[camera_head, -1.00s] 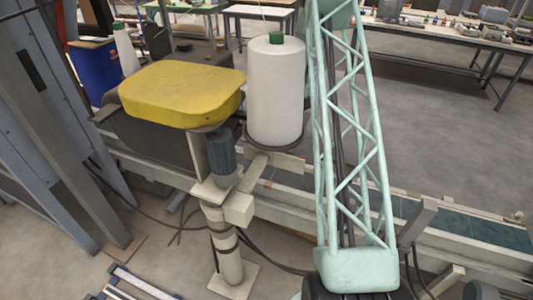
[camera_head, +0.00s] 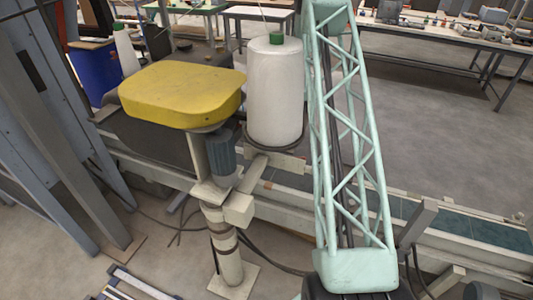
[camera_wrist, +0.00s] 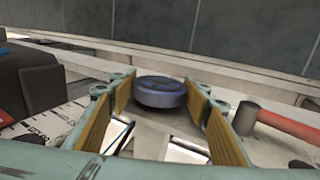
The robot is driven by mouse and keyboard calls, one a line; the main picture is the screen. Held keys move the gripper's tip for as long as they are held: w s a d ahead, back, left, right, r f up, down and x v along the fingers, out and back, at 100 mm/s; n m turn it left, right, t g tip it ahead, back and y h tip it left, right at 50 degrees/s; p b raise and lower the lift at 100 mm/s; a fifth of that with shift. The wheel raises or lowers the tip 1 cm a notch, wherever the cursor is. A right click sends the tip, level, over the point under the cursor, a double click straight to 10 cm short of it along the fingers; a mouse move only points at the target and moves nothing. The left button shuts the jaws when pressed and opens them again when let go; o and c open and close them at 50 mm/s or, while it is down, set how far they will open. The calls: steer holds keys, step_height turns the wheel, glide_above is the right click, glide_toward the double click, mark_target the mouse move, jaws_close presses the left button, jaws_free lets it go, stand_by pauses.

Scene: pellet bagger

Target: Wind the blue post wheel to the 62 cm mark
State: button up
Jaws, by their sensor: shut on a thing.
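The blue wheel (camera_wrist: 160,92) is a round, dark blue disc between my gripper's fingers in the wrist view. My gripper (camera_wrist: 158,104) has yellow ribbed pads on both sides of the wheel and is shut on it. The pads' exact contact with its rim is hard to see. No centimetre scale or 62 mark can be read in either view. In the head view a pale post (camera_head: 226,255) carries a yellow-topped machine head (camera_head: 182,93). My gripper and the blue wheel cannot be made out in that view.
A white thread cone (camera_head: 275,95) stands beside the yellow head. A conveyor (camera_head: 460,230) runs behind the post and my arm. In the wrist view a red-handled tool (camera_wrist: 285,127) lies at the right and a dark block (camera_wrist: 42,88) stands at the left.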

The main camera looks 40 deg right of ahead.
steer(key=shift+s+f+t+y+b, duration=0.1)
steer(key=shift+f+t+y+b, duration=0.3)
steer(key=shift+b, duration=1.55)
steer(key=shift+r+t+y+b, duration=0.15)
steer(key=shift+t+y+b, duration=0.55)
steer(key=shift+b, duration=2.15)
steer(key=shift+r+t+h, duration=0.15)
steer(key=shift+t+h, duration=0.15)
steer(key=o, duration=0.9)
steer(key=shift+r, duration=0.15)
steer(key=shift+v, duration=1.1)
steer(key=v, duration=0.9)
steer(key=shift+s+d+r, duration=0.1)
steer(key=shift+s+r, duration=0.1)
steer(key=shift+s, duration=0.05)
steer(key=shift+c, duration=0.3)
